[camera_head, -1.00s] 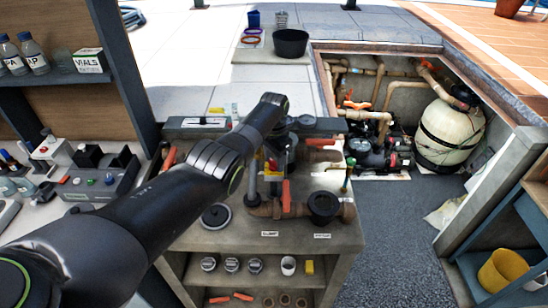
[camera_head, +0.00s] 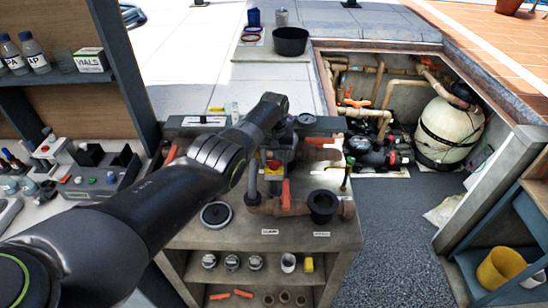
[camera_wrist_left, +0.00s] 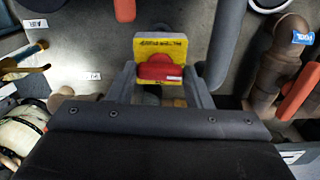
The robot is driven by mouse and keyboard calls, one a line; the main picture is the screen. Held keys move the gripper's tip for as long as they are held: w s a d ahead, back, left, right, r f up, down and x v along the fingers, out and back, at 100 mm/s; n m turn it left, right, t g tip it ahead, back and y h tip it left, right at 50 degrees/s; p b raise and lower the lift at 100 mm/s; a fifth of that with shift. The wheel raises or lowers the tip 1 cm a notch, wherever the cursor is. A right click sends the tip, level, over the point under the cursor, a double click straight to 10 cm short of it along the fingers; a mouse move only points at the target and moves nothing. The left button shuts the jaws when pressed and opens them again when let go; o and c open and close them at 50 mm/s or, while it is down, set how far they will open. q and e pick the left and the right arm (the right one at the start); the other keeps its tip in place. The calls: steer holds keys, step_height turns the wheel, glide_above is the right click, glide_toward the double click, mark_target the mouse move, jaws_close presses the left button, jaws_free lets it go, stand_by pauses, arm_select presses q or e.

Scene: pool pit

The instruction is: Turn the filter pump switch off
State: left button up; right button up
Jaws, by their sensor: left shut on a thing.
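The filter pump switch is a red knob (camera_wrist_left: 158,67) on a yellow plate (camera_wrist_left: 160,45) with dark lettering, seen in the left wrist view. The red bar of the knob lies crosswise in that view. My left gripper (camera_wrist_left: 160,78) has one finger on each side of the knob and is shut on it. My left arm comes in from the left and partly hides the gripper. The right gripper is not in view.
Pipes with an orange-handled valve (camera_head: 286,194) and a black fitting (camera_head: 322,206) stand close to the switch. A grey control box (camera_head: 100,180) is at the left. The pit with a cream filter tank (camera_head: 448,132) is at the right.

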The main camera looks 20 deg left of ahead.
mark_target(274, 161)
arm_select(q)
steer(key=shift+w+r+n, duration=0.1)
steer(key=shift+r+n, duration=0.05)
steer(key=shift+n, duration=0.35)
steer(key=o, duration=1)
steer(key=shift+r, duration=0.5)
steer(key=shift+r+b, duration=1.9)
steer(key=shift+r, duration=6.25)
steer(key=shift+f, duration=0.1)
